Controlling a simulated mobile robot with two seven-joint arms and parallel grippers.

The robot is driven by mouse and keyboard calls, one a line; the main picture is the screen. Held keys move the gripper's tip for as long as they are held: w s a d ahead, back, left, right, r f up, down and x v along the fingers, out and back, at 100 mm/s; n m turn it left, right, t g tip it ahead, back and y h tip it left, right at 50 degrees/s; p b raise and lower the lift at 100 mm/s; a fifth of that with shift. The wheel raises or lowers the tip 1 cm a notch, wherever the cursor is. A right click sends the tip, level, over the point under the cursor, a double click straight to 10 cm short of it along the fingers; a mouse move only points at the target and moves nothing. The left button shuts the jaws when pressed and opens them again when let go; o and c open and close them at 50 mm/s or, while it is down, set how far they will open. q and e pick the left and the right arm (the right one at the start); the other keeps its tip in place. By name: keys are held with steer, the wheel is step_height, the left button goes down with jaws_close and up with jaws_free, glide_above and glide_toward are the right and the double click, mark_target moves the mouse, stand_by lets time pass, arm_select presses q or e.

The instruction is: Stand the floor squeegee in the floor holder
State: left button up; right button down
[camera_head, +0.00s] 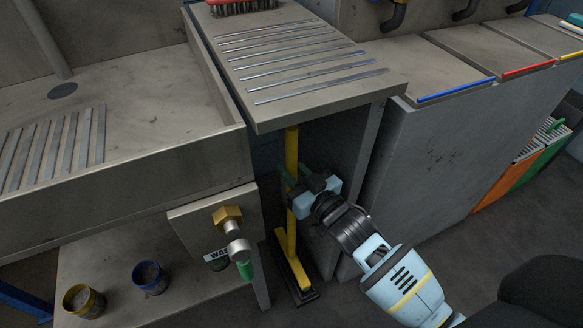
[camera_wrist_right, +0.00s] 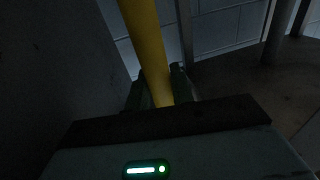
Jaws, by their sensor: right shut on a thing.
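The floor squeegee (camera_head: 291,232) has a yellow handle and a yellow head low down near the floor. It stands nearly upright under the front of the ribbed steel drainboard, whose edge hides the handle's top. My right gripper (camera_head: 293,183) is shut on the handle, partway up. In the right wrist view the yellow handle (camera_wrist_right: 144,40) runs down between the green fingers (camera_wrist_right: 158,88). A dark, tray-like base (camera_head: 304,297), perhaps the floor holder, lies at the squeegee's head. I cannot tell whether the head rests in it or just above it. My left gripper is out of view.
The drainboard (camera_head: 300,60) overhangs the handle. A steel sink (camera_head: 120,165) and a valve panel (camera_head: 215,222) with a green-handled tap stand left. A grey cabinet wall (camera_head: 440,150) bounds the right. Two small pots (camera_head: 150,277) sit on a low shelf. Open floor lies at front right.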

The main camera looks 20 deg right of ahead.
steer(key=shift+f+b, duration=0.95)
steer(key=shift+f, duration=0.9)
steer(key=c, duration=1.1)
jaws_free()
steer(key=shift+f, duration=0.1)
steer(key=p+v, duration=0.2)
steer(key=v, duration=0.6)
steer(key=shift+w, duration=0.1)
